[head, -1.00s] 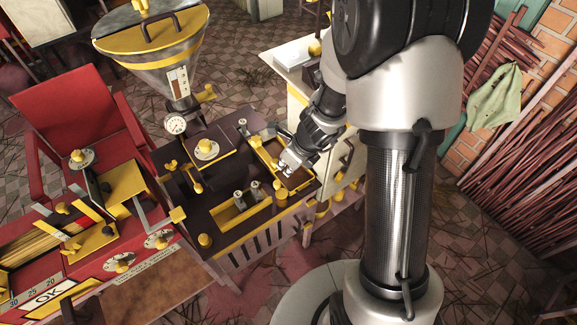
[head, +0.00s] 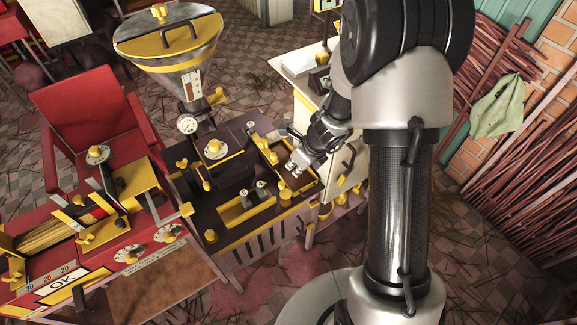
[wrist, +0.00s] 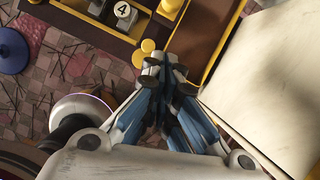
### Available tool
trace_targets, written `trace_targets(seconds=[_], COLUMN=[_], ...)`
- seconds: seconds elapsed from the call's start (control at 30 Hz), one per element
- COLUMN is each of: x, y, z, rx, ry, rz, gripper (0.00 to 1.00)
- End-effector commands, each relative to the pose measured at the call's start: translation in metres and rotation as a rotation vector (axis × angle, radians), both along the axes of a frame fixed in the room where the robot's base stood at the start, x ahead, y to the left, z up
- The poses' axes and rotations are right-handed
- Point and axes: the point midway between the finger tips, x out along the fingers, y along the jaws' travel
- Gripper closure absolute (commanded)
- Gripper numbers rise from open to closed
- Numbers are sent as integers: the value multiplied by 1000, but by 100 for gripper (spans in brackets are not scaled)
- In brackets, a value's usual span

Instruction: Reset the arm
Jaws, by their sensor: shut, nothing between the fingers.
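My gripper (head: 292,168) is at the right end of the dark extruder bench (head: 232,228), over or just beside the yellow-edged tray (head: 270,154) there. In the wrist view my gripper (wrist: 160,62) has its fingers together and empty. Yellow round knobs (wrist: 145,52) show just past the fingertips. A dark block with a white disc marked 4 (wrist: 122,10) lies beyond them. I cannot tell whether the fingertips touch anything.
A pale cabinet (head: 345,165) stands close to the right of my gripper. A hopper with a yellow lid (head: 170,45) rises behind the bench. A red machine (head: 110,250) and red chair (head: 85,105) are at left. Bundled sticks (head: 525,180) lean on the right wall.

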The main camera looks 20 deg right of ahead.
Motion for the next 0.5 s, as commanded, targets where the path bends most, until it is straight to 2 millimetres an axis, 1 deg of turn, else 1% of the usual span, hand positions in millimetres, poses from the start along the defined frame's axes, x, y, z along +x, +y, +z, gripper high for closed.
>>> trace_targets(seconds=[0.03, 0.1, 0.2, 0.3, 0.4, 0.5], x=[-4, -9, -17, -23, -27, -29], y=[-2, -6, -10, -14, -16, -17], z=[22, 39, 59, 75, 85, 91], rx=[1, 1, 1, 0, 1, 1], ry=[-3, -3, -2, -2, -1, 0], rz=[0, 0, 0, 0, 0, 0], gripper=[100, 100, 100, 100, 100, 100])
